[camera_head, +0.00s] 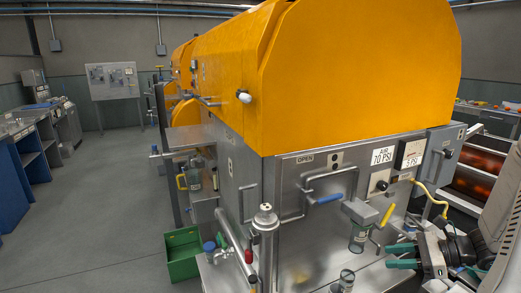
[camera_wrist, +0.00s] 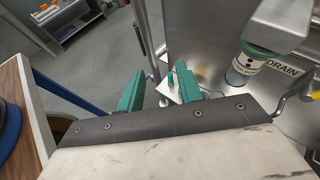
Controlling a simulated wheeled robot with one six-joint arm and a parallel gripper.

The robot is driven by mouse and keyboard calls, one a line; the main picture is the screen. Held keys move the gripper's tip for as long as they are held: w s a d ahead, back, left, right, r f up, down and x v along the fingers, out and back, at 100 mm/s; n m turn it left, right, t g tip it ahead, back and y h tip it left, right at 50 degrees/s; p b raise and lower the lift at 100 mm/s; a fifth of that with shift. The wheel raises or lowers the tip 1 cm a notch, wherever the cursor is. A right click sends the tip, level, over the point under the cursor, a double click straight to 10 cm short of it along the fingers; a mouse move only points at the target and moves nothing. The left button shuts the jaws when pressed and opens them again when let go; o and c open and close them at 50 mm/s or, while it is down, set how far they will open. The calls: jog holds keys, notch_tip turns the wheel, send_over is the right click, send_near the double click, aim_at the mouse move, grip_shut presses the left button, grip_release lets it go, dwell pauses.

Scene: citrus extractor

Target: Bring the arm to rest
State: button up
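My gripper (camera_head: 402,257) is at the lower right in the head view, in front of the extractor's steel front. Its two green fingers are apart with nothing visible held between them. In the wrist view my gripper (camera_wrist: 160,91) shows the same gap, with floor and a small white ledge (camera_wrist: 184,92) beyond it. The citrus extractor (camera_head: 365,75) has a large orange hood over steel panels. A jar (camera_head: 358,238) sits below a grey block on its front, left of my gripper and apart from it.
A blue-handled lever (camera_head: 324,199) and a yellow hose (camera_head: 432,198) are on the machine front. A steel post (camera_head: 265,245) stands at the near corner. A green crate (camera_head: 183,256) is on the floor. Open floor (camera_head: 95,225) lies left. A DRAIN label (camera_wrist: 284,70) shows in the wrist view.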

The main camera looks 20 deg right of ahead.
jog(key=s+a+r+n+g+h, duration=0.3)
jog(key=s+a+r+n+h, duration=0.2)
jog(key=a+n, duration=0.6)
jog(key=s+a+r+n+g+h, duration=0.4)
jog(key=s+a+r+n, duration=0.4)
jog(key=a+r+n, duration=0.3)
jog(key=r+n+h, duration=0.1)
jog(key=n, duration=0.2)
jog(key=shift+s+a+r, duration=0.2)
jog(key=shift+s+r, duration=0.05)
jog(key=shift+s, duration=0.15)
